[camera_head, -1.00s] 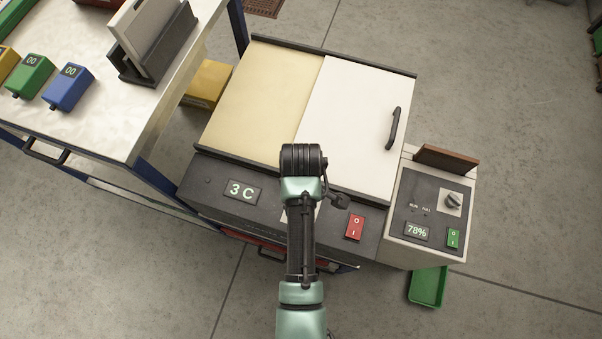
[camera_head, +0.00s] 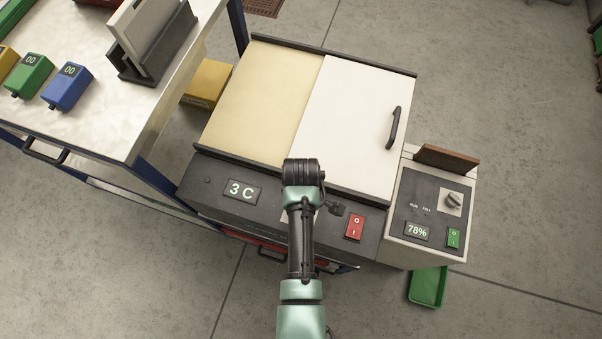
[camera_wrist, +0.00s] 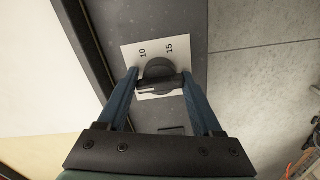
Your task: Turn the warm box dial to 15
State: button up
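The warm box (camera_head: 258,105) has a front panel with a 3 C display (camera_head: 243,190) and a red switch (camera_head: 355,227). My arm covers its dial in the head view; a corner of a white plate shows beside it. In the wrist view the dark round dial (camera_wrist: 158,70) with a raised bar sits on a white plate (camera_wrist: 185,52) marked 10 and 15. A pale mark shows near the bar's left end. My gripper (camera_wrist: 160,84) is open, its blue fingers on either side of the bar. I cannot tell whether they touch it.
A grey side unit (camera_head: 429,205) at the right has another knob, a 78% display and a green switch. A metal table (camera_head: 100,110) with small coloured devices stands at the left. A green tray (camera_head: 428,287) lies on the floor. The floor at the right is mostly clear.

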jog(key=c, duration=0.4)
jog(key=shift+m, duration=0.4)
jog(key=m+p, duration=0.2)
jog(key=m, duration=0.2)
jog(key=shift+r+m, duration=0.1)
jog(key=shift+m, duration=0.2)
jog(key=m+p, duration=0.1)
jog(key=m, duration=0.5)
jog(key=shift+p, duration=0.35)
jog(key=m+p, duration=0.1)
jog(key=m, duration=0.5)
jog(key=shift+m, duration=0.3)
jog(key=m, duration=0.5)
jog(key=shift+m+p, duration=0.35)
jog(key=shift+m, duration=0.05)
